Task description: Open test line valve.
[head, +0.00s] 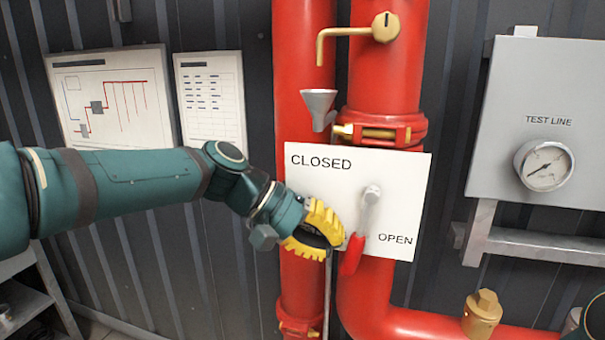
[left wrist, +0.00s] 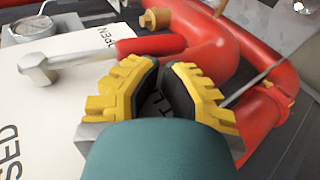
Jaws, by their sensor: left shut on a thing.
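The test line valve handle is a grey lever with a red grip (head: 352,255), in front of a white plate (head: 318,185) marked CLOSED at upper left and OPEN at lower right. The lever hangs down from its pivot, tilted a little left. My left gripper (head: 338,232), with yellow fingers, is at the lever's left side, shut on the red grip. In the left wrist view the red grip (left wrist: 150,46) lies at the fingertips (left wrist: 161,64), which partly hide where they meet it. My right gripper is not in view.
A grey TEST LINE panel with a gauge (head: 544,165) is at right. A brass fitting (head: 482,312) stands at lower right.

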